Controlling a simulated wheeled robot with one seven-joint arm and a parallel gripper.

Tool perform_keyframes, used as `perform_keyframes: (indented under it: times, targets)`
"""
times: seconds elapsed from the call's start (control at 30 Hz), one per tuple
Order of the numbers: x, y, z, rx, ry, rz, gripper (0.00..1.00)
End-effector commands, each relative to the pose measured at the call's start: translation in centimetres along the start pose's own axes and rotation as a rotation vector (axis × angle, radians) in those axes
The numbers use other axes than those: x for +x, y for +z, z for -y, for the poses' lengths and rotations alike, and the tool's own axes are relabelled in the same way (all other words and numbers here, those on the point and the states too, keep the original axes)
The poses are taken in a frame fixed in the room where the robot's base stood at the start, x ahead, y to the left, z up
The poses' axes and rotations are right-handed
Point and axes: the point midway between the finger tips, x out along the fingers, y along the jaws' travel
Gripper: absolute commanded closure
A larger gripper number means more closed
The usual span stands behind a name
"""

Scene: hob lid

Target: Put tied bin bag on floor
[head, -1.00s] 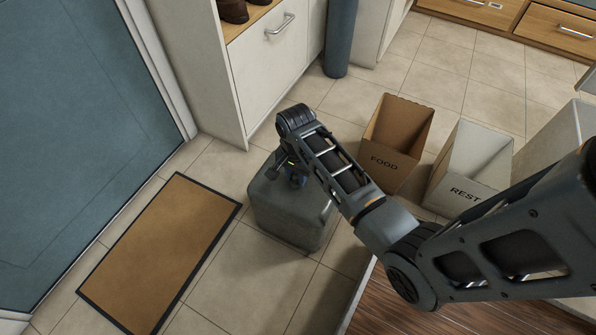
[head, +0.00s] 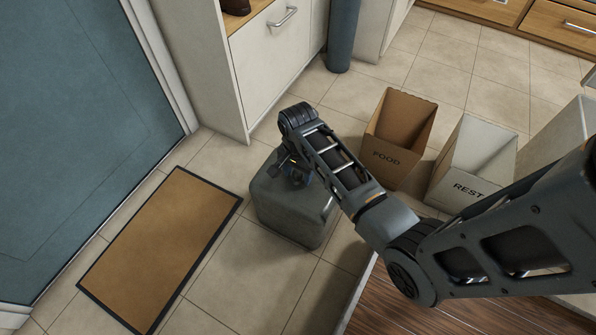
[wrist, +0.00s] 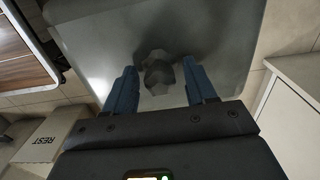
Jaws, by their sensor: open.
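The tied bin bag (head: 292,212) is a dark grey, rounded block standing on the tiled floor beside the doormat. In the wrist view the bag (wrist: 100,50) fills the upper middle, with its dark knot (wrist: 158,76) between my fingers. My gripper (wrist: 162,88) is open, with one blue finger on each side of the knot and a gap showing. In the head view my gripper (head: 296,176) is at the top of the bag, partly hidden by my own wrist.
A brown doormat (head: 160,247) lies left of the bag, before a blue door (head: 75,140). The FOOD bin (head: 392,145) and the REST bin (head: 468,170) stand to the right. A white cabinet (head: 270,60) is behind. Bare floor tiles (head: 245,275) lie in front.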

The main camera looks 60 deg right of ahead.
Motion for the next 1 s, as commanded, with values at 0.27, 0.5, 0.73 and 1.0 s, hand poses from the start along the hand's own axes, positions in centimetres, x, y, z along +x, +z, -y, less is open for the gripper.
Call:
perform_keyframes:
  times: [0.27,0.5,0.73,1.0]
  targets:
    - [-2.8,0.0,0.1,0.000,-0.002,-0.001,0.44]
    - [-7.9,0.0,0.1,0.000,-0.002,-0.001,0.44]
    - [-11.2,0.0,0.1,0.000,-0.001,0.000,0.44]
    - [-12.3,0.0,0.0,0.000,0.000,0.000,0.44]
